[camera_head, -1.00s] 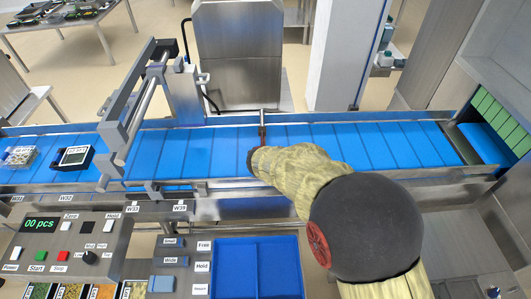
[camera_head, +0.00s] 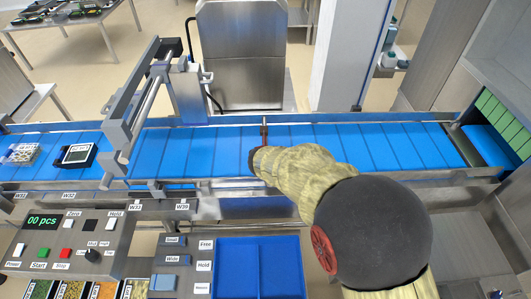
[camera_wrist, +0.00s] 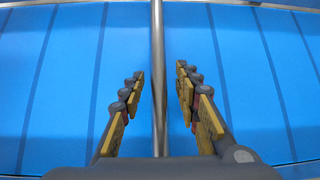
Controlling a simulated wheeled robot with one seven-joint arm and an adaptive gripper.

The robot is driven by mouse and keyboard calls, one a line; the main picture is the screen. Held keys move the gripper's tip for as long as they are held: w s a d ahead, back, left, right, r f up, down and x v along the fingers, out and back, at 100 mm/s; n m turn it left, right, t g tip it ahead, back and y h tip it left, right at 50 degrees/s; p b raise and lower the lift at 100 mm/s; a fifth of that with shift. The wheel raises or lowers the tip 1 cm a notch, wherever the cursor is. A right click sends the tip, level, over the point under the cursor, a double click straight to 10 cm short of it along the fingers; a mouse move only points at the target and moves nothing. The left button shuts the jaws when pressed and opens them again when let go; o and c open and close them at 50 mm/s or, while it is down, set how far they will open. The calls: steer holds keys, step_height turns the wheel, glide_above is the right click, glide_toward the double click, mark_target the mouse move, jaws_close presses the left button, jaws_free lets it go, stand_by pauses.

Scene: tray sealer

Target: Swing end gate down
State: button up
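A thin metal bar, which looks like the end gate (camera_head: 264,131), stands out at the far side of the blue belt, just beyond my wrist. In the wrist view, the round metal bar (camera_wrist: 157,60) runs from the top of the picture down between my fingers. My gripper (camera_wrist: 160,78) is open, with one finger on each side of the bar and a gap on both sides. In the head view my own arm hides the fingers and the near part of the bar.
The blue conveyor belt (camera_head: 340,146) runs left to right between metal rails. A metal frame (camera_head: 130,110) crosses it at the left, near a dark tray (camera_head: 77,155) and a clear tray (camera_head: 22,154). A control panel (camera_head: 70,240) and blue bin (camera_head: 257,268) lie in front.

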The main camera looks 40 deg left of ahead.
steer(key=v, duration=1.1)
steer(key=shift+s, duration=0.15)
steer(key=w+d+r+m+h, duration=0.1)
steer(key=w+d+r+m, duration=0.25)
steer(key=d, duration=0.25)
steer(key=w+d+r+m+t+h, duration=0.1)
steer(key=w+d+r+m, duration=0.1)
steer(key=d+m, duration=0.3)
steer(key=w+d+r+m+h, duration=0.1)
steer(key=w+d+r+m, duration=0.2)
steer(key=d, duration=0.5)
steer(key=d+r+m+h, duration=0.2)
steer(key=d+r+m, duration=0.2)
steer(key=d+m, duration=0.8)
steer(key=s+d+r+m+h, duration=0.15)
steer(key=s+d+m, duration=0.3)
steer(key=d, duration=0.85)
steer(key=s+d+m+g, duration=0.1)
steer(key=s+d+m, duration=0.4)
steer(key=s+m, duration=0.3)
steer(key=s+d+m+g+y, duration=0.1)
steer(key=s+d+m, duration=0.5)
steer(key=s+m, duration=0.2)
steer(key=shift+s+f+g, duration=0.25)
steer(key=shift+s+g, duration=0.05)
steer(key=shift+s, duration=0.55)
